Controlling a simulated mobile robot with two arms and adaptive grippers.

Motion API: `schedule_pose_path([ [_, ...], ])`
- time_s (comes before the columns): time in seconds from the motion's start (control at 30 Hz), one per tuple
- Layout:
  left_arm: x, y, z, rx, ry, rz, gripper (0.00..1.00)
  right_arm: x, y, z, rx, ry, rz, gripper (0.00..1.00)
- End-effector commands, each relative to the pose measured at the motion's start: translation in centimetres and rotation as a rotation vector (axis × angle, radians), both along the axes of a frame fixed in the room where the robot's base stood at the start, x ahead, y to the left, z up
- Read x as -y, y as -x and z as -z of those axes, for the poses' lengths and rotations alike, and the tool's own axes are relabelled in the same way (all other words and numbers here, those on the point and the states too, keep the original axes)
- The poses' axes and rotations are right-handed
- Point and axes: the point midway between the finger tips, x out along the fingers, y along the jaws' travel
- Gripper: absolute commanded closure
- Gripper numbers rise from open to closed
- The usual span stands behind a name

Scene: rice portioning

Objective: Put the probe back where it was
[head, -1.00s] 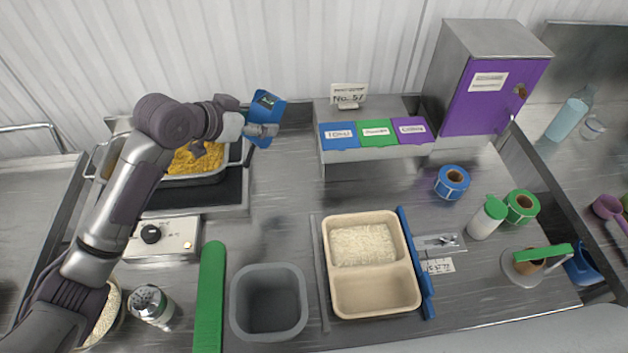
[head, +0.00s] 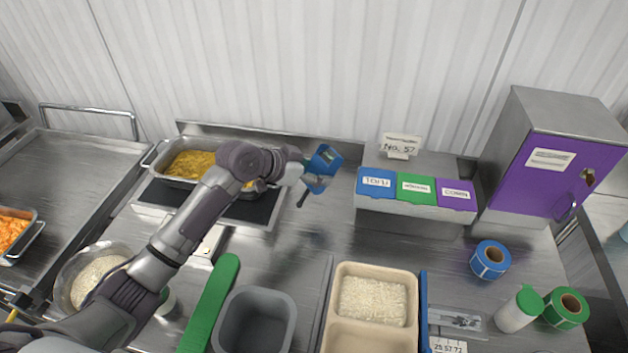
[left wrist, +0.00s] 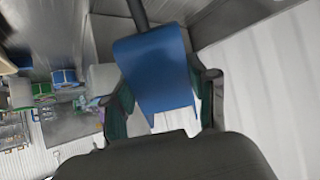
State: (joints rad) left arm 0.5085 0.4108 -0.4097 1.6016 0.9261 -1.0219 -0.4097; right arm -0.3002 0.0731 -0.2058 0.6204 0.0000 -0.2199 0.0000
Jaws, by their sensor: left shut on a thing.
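The probe is a blue handheld body (head: 324,158) with a small display and a dark stem pointing down. My left gripper (head: 312,178) is shut on it and holds it up near the back wall, between the pan of yellow food and the label box. In the left wrist view the blue probe body (left wrist: 155,70) sits between the two fingers of my left gripper (left wrist: 162,100), its dark stem running to the top edge. My right gripper is not in view.
A metal pan (head: 150,165) of yellow food sits on a dark hot plate. A label box (head: 415,209) with blue, green and purple flaps stands to the right. A purple-door cabinet (head: 540,179) is at the right. Grey bin (head: 221,335) and beige rice tray (head: 340,282) are in front.

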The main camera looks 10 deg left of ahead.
Motion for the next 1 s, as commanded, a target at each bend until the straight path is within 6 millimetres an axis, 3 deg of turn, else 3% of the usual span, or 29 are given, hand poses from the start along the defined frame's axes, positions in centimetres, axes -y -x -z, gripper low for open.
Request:
schedule_pose_path([
  [0.17, -0.5, -0.5, 1.0, -0.002, 0.002, 0.000, 0.77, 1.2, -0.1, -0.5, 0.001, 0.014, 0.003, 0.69],
  [0.4, -0.5, -0.5, 4.1, -0.002, 0.002, -0.001, 0.77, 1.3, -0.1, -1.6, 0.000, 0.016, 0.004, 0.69],
  [0.8, -0.5, -0.5, 4.9, 0.001, 0.000, 0.001, 0.77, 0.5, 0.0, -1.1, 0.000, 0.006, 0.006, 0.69],
  [0.83, -0.6, -0.5, 4.8, 0.001, -0.001, 0.001, 0.39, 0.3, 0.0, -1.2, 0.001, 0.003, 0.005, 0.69],
  [0.97, -0.6, -0.5, 4.8, 0.000, 0.000, 0.000, 0.17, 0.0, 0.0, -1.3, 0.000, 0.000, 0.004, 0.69],
  [1.0, -0.5, -0.5, 4.8, 0.000, 0.000, 0.000, 0.17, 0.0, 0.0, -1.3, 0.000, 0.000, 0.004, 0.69],
])
